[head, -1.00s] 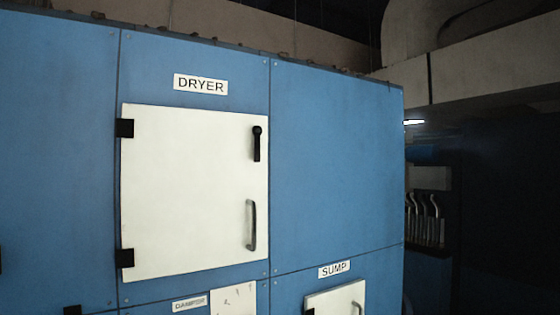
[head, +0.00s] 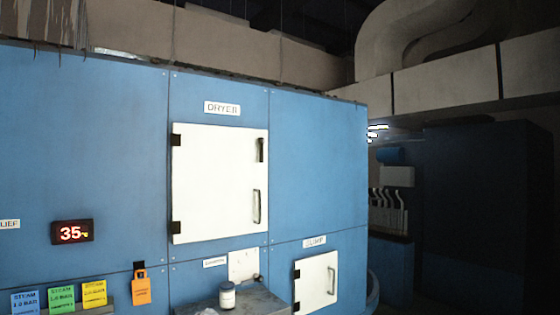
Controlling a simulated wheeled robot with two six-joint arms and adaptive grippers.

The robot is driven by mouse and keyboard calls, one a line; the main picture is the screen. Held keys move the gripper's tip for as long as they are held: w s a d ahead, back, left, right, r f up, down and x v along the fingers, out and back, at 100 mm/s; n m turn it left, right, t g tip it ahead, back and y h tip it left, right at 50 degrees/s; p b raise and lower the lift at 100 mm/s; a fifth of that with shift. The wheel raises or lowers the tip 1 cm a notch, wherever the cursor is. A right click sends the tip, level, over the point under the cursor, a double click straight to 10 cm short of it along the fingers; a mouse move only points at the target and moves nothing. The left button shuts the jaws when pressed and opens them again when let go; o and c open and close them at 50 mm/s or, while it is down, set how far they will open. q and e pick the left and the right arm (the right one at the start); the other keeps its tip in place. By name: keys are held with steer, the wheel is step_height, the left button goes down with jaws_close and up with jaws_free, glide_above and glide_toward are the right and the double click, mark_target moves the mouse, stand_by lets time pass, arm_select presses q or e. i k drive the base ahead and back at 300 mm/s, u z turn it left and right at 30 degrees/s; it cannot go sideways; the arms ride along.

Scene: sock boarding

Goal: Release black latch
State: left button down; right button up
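The black latch (head: 261,150) sits at the upper right edge of the white dryer door (head: 212,185), and its lever hangs down. A grey handle (head: 257,207) is below it on the same door. The door looks closed, with black hinges on its left side. A "DRYER" label (head: 222,108) is above it. Neither of my grippers is in the head view.
A white sump door (head: 314,283) is at lower right. A grey ledge (head: 262,303) with a white jar (head: 227,296) juts out below the dryer door. A red "35" display (head: 72,232) and coloured steam tags (head: 62,298) are at left. Dark space lies right.

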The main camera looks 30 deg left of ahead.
mark_target(261, 141)
steer(key=z, duration=0.35)
steer(key=i, duration=0.7)
steer(key=z, duration=0.45)
steer(key=i, duration=1.15)
steer(key=u, duration=0.8)
steer(key=i, duration=0.7)
steer(key=u, duration=1.05)
steer(key=i, duration=0.3)
steer(key=u, duration=0.3)
